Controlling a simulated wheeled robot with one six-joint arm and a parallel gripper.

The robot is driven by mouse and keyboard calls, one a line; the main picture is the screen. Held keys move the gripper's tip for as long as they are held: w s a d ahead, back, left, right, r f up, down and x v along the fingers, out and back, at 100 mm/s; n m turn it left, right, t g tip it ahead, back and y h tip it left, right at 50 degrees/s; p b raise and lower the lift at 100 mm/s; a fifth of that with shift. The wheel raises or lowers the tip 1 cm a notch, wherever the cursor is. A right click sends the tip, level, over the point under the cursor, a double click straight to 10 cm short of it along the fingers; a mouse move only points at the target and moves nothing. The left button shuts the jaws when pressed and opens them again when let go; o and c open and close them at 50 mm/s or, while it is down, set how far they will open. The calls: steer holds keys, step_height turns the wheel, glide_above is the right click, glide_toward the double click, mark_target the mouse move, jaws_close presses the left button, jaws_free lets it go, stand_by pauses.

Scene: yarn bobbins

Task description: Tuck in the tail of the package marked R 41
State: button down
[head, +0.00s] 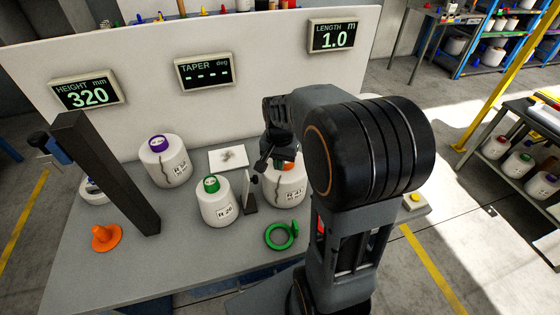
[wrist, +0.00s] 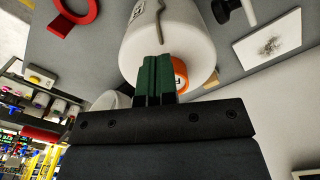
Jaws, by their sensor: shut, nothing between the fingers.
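The package marked R 41 (head: 287,190) is a white bobbin with an orange core, standing on the bench partly behind my arm. In the wrist view the white package (wrist: 185,35) fills the upper middle, with its orange core (wrist: 181,76) beside my fingers. A thin greyish strand (wrist: 160,22) lies on its side, near a partly seen label; its end near the fingers is unclear. My gripper (head: 277,160) is at the package's top in the head view. Its green fingers (wrist: 155,62) are shut and empty; whether they touch the package I cannot tell.
A green-cored package marked R 26 (head: 215,203) and a purple-cored one (head: 164,160) stand to the left.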

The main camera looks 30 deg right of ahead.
mark_target(280, 179)
steer(key=shift+f+b, duration=1.45)
steer(key=shift+f, duration=0.6)
steer(key=shift+f+b, duration=0.45)
steer(key=shift+f, duration=0.2)
steer(key=shift+r, duration=0.1)
step_height(280, 179, up, 9)
steer(key=p, duration=0.7)
